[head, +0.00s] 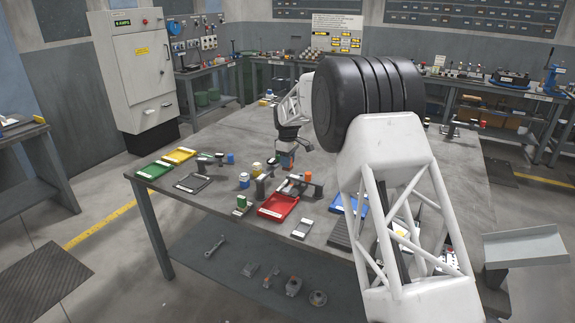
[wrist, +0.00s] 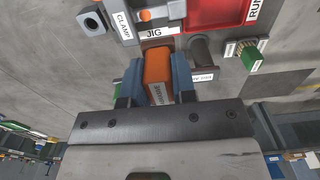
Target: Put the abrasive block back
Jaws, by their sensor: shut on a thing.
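The abrasive block (wrist: 158,74) is orange with a partly readable label on its side. In the wrist view it sits between the two blue-grey fingers of my gripper (wrist: 156,82), which is shut on it. In the head view my gripper (head: 286,162) hangs over the middle of the table, pointing down, behind the red tray (head: 278,207). The block is small and mostly hidden there. I cannot tell its exact height above the tabletop.
A JIG label (wrist: 155,32) and a CLAMP label (wrist: 124,25) lie just beyond the block. Green (head: 154,170) and yellow (head: 179,155) trays stand at the table's left. The table's back is mostly clear.

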